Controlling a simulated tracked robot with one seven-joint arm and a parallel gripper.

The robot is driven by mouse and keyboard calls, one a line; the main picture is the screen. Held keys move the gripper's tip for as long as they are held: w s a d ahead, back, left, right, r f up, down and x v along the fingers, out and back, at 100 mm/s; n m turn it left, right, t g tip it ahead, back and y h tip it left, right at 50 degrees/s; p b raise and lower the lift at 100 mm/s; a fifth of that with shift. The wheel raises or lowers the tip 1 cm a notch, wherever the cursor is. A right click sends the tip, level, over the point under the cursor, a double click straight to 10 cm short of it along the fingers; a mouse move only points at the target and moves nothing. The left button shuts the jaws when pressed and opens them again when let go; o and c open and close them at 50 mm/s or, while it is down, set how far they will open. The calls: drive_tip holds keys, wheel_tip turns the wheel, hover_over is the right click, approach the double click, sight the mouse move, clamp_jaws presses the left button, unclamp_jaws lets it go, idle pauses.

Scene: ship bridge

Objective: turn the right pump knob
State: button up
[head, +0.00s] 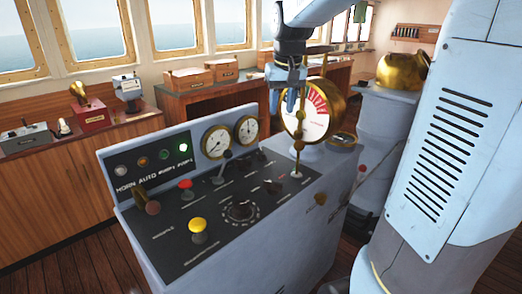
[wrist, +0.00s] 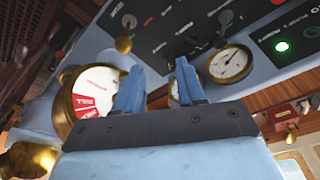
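The grey control console (head: 290,235) has a black sloped panel with several knobs, levers and buttons. No label marks out the right pump knob clearly. A small dark knob (head: 276,187) is on the panel's right part, and a larger black rotary dial (head: 241,211) is near its front middle. In the wrist view, a dark knob (wrist: 225,17) shows near the panel's edge. My gripper (head: 290,100) points down above the console's right rear, beside the brass telegraph dial (head: 308,112). In the wrist view, my gripper's fingers (wrist: 157,80) are apart with nothing held between them.
The brass dial stands close to my gripper. Two round gauges (head: 216,141) rise at the console's back. Wooden cabinets (head: 60,185) line the wall behind.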

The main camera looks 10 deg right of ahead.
drive_tip(key=w+f+g, duration=0.1)
drive_tip(key=w+f, duration=0.3)
drive_tip(key=w, duration=0.6)
drive_tip(key=g, duration=0.1)
hover_over(262, 152)
wheel_tip(262, 152, down, 6)
wheel_tip(262, 152, down, 13)
drive_tip(key=shift+w+d+f, duration=0.1)
drive_tip(key=shift+w+f, duration=0.05)
drive_tip(key=shift+f, duration=0.05)
drive_tip(key=shift+c, duration=0.3)
clamp_jaws()
